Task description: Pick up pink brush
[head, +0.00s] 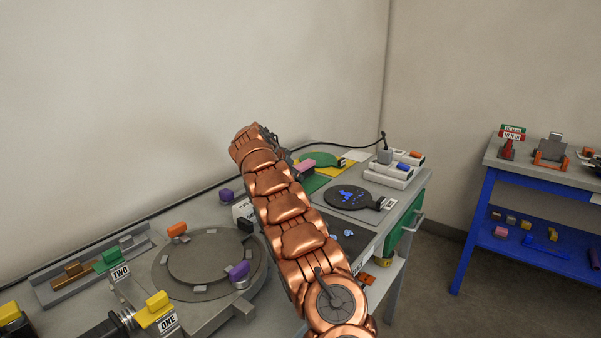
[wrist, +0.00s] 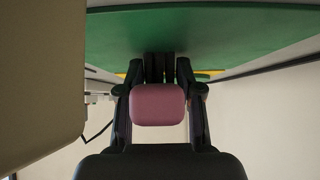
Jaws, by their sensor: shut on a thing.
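The pink brush (wrist: 158,104) sits between the two dark fingers of my gripper (wrist: 157,72) in the wrist view. The fingers press on its left and right sides. A dark part shows behind its pink block, against a green surface (wrist: 250,30). I cannot tell whether the brush touches the surface below.
A black disc with blue bits (head: 352,197) and white blocks with coloured tops (head: 390,174) are right of the brush. A round grey fixture (head: 205,262) with coloured clamps is at the front left. A blue-framed bench (head: 530,180) stands apart at the right.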

